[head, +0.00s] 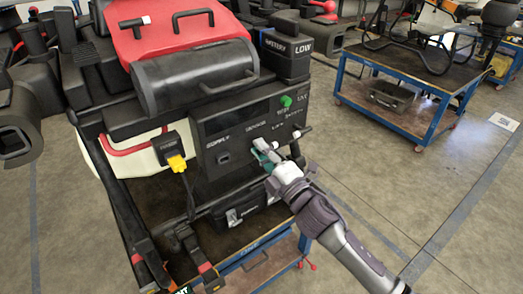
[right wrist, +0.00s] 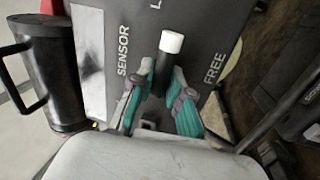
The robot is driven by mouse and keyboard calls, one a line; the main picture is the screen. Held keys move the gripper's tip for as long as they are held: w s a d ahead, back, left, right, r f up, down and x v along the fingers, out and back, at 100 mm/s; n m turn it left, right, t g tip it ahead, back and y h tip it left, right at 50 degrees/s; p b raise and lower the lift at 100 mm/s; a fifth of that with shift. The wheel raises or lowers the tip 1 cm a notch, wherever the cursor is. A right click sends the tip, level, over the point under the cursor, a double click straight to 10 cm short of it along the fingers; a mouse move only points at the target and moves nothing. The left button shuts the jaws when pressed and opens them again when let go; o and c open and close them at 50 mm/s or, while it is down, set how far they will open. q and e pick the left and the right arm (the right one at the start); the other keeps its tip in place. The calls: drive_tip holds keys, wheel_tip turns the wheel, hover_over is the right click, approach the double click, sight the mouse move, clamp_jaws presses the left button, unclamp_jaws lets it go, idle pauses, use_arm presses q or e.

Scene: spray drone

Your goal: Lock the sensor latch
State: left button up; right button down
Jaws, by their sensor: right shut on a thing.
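The sensor latch (right wrist: 170,43) is a black lever with a white tip, beside the printed words SENSOR and FREE on the drone's dark panel. In the head view my right gripper (head: 262,152) is at the panel's lower right. The fingers partly hide the lever's base. My left gripper is not in view.
The panel (head: 225,128) carries a green knob (head: 286,101). A yellow plug (head: 177,163) with a black cable is at its left. The battery block (head: 288,58) reads LOW. A blue cart (head: 400,110) stands at the back right. Floor right of my arm is clear.

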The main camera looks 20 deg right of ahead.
drive_tip(key=shift+d+r+n, duration=0.1)
drive_tip(key=shift+n, duration=0.6)
drive_tip(key=c, duration=1.2)
unclamp_jaws()
drive_tip(key=shift+o, duration=0.4)
drive_tip(key=shift+w+d, duration=0.1)
drive_tip(key=shift+s+f, duration=0.25)
drive_tip(key=shift+s, duration=0.1)
drive_tip(key=v, duration=1.1)
drive_tip(key=shift+d, duration=0.3)
drive_tip(key=shift+s+f, duration=0.1)
